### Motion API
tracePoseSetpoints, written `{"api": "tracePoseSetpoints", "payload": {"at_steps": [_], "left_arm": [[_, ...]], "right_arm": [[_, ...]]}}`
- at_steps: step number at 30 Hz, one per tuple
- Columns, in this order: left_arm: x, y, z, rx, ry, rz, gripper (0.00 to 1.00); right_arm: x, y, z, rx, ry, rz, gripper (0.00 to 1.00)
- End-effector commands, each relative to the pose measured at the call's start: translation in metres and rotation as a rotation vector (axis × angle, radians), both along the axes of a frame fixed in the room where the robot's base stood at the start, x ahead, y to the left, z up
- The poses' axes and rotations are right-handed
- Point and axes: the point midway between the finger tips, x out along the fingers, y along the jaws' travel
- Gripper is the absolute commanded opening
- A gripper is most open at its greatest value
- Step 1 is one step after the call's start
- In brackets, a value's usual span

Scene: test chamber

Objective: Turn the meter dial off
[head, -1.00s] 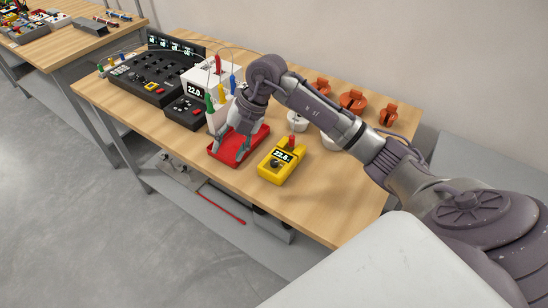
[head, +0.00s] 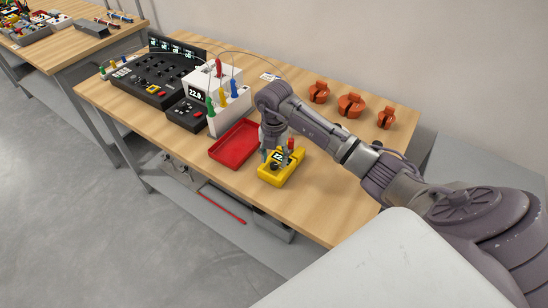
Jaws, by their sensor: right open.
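The yellow meter (head: 284,174) lies on the wooden table near its front edge, with a small display (head: 278,157) on its upper part. Its dark dial (head: 273,167) shows low on its face, but the pointer is too small to read. A red plug (head: 291,145) stands at its top end. My right gripper (head: 265,154) points down at the meter's upper left side, close to the display and dial, and is open. I cannot tell whether it touches the meter. My left gripper is out of view.
An empty red tray (head: 234,143) lies just left of the meter. A white box with colored plugs (head: 229,108) and a black control panel (head: 155,78) stand farther left. Several orange parts (head: 351,104) sit at the back. The table right of the meter is clear.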

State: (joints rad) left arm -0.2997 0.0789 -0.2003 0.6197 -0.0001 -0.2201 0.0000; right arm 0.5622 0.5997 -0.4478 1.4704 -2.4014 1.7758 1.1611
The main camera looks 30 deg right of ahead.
Motion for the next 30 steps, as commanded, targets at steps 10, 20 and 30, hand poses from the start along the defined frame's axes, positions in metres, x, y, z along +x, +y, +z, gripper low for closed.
{"api": "tracePoseSetpoints", "payload": {"at_steps": [10,20,30], "left_arm": [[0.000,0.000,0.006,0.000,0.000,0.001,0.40],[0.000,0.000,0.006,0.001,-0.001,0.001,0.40],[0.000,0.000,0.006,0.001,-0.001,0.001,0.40]], "right_arm": [[0.000,0.000,-0.023,0.001,-0.001,0.001,0.50],[0.000,0.000,-0.023,0.001,-0.001,0.001,0.26],[0.000,0.000,-0.023,0.001,-0.001,0.004,0.00]]}}
